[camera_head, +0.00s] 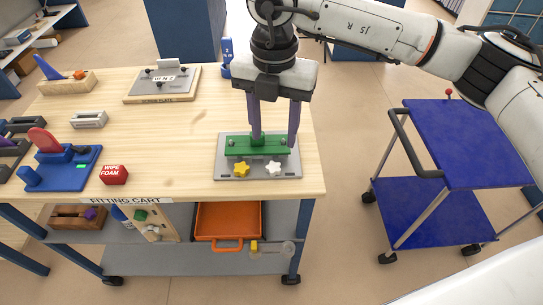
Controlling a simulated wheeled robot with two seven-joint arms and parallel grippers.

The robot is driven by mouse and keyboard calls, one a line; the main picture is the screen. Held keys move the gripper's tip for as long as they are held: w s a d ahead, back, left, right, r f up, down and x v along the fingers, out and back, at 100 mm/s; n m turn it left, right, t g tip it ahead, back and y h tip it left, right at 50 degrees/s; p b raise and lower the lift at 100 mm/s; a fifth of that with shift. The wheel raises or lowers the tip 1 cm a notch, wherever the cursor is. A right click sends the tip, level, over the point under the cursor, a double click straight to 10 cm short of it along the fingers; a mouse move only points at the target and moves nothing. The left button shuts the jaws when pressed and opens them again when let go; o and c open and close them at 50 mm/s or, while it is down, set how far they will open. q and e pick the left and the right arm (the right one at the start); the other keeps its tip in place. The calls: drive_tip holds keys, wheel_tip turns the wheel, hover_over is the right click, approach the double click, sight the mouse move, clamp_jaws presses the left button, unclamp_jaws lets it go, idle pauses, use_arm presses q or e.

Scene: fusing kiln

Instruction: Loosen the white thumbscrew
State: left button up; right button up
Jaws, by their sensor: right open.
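The white thumbscrew (274,168) is star-shaped and sits at the front right of a grey plate (290,176) on the wooden table. A yellow star-shaped thumbscrew (240,170) sits to its left. A green block (240,149) lies across the plate behind both screws. My right gripper (274,139) points down from above, with its two purple fingers apart over the green block, behind the white thumbscrew. The right finger tip is near the block's right end. I cannot tell whether the fingers touch the block. My left gripper is not in view.
Another plate (162,84) lies at the back. A blue cart (470,140) stands right. The table's middle is clear.

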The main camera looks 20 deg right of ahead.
sight(273, 168)
wheel_tip(273, 168, down, 10)
drive_tip(key=shift+s+r+p, duration=0.1)
drive_tip(key=shift+r+p, duration=0.1)
drive_tip(key=shift+p, duration=0.35)
drive_tip(key=c, duration=1.1)
drive_tip(key=shift+o, duration=0.2)
